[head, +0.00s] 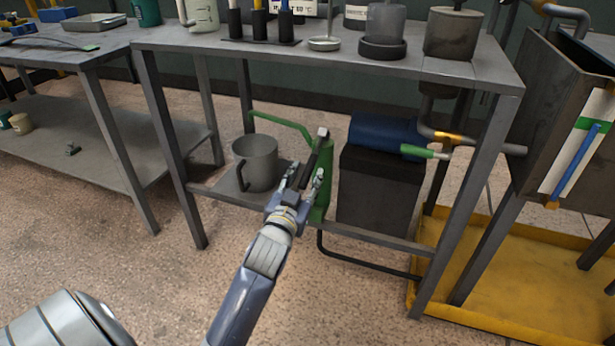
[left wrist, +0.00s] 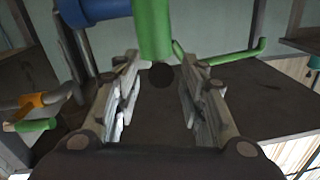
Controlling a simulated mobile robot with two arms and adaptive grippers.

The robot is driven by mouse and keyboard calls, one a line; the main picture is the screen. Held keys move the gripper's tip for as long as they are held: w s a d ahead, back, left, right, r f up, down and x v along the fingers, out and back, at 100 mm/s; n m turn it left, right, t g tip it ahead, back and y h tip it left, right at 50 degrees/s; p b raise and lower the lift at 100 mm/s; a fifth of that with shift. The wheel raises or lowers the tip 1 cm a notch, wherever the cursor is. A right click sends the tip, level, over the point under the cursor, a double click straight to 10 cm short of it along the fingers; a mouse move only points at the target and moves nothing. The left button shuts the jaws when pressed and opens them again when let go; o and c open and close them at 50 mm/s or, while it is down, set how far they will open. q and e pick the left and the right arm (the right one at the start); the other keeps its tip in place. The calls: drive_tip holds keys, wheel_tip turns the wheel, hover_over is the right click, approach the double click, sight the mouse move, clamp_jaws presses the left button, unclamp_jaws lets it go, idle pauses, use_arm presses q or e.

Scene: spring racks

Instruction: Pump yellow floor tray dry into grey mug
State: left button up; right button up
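The yellow floor tray (head: 545,300) lies on the floor at the right in the head view, under the bench's right legs. The grey mug (head: 262,165) stands upright on the low shelf. A green pump (head: 322,190) with a dark handle on top stands right of the mug, and its green spout (head: 285,122) reaches left above the mug. My left gripper (head: 306,180) is at the pump, partly covering it. In the left wrist view the fingers are apart, with a green cylinder (left wrist: 152,30) ahead between them; contact cannot be told. My right gripper is not in view.
A black box (head: 378,195) with a blue cylinder (head: 385,132) stands right of the pump. A dark pipe (head: 365,262) runs low toward the tray. The bench top (head: 310,58) above holds several vessels.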

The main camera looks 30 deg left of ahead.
sight(313, 160)
use_arm(q)
drive_tip(key=shift+x, duration=1.25)
drive_tip(key=shift+c, duration=0.6)
clamp_jaws()
drive_tip(key=shift+r, duration=0.1)
